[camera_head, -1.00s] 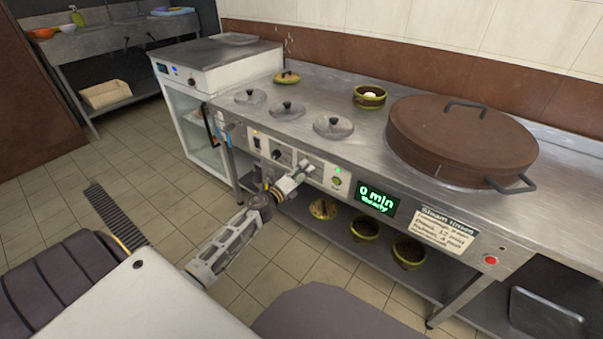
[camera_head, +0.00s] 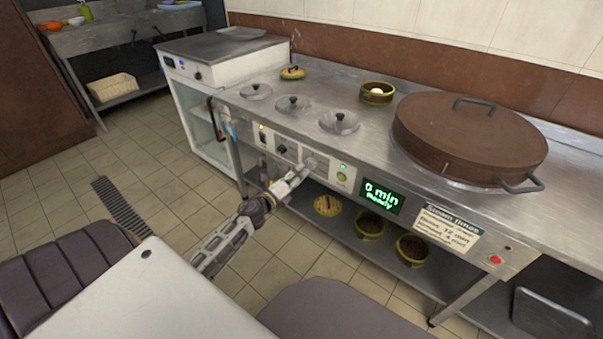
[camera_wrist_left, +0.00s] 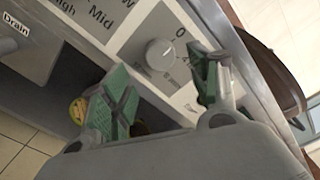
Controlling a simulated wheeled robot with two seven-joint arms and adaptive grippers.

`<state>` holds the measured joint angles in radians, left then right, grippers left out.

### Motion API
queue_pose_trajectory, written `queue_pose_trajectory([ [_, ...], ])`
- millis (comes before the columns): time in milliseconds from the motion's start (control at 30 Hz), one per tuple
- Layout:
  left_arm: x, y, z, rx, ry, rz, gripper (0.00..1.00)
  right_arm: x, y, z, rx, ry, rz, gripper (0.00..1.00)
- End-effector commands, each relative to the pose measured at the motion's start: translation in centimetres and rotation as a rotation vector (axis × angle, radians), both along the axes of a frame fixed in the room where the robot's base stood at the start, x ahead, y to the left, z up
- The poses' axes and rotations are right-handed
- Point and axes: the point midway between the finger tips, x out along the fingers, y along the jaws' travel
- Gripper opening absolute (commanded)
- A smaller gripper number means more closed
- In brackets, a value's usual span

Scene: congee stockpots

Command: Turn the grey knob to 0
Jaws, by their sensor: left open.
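In the head view the knob (camera_head: 310,163) shows small on the stove's front, just beyond my left gripper (camera_head: 299,173). My left gripper (camera_wrist_left: 160,88) is open and empty. Its green-padded fingers are apart, below and to the sides of the knob, without visible contact. My right gripper is not in view.
A black knob (camera_head: 281,149) is left of the grey knob, and a green button (camera_head: 342,177) is right of it. A display (camera_head: 381,197) appears to read 0 min Ready. A large brown lid (camera_head: 468,135) is on the counter. Bowls (camera_head: 370,225) stand on the shelf below.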

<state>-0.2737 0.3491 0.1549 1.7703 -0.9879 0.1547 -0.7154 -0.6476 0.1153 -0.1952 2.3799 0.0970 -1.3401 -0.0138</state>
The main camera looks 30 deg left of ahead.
Motion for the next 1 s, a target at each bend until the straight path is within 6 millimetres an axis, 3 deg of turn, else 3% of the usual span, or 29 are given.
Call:
queue_pose_trajectory([
  [600,-5.3,0.3,-0.1,-0.001,0.001,-0.001,0.61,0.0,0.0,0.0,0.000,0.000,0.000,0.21],
  [1000,-6.4,0.5,0.0,0.000,0.000,0.000,0.61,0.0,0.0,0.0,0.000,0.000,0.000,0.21],
])
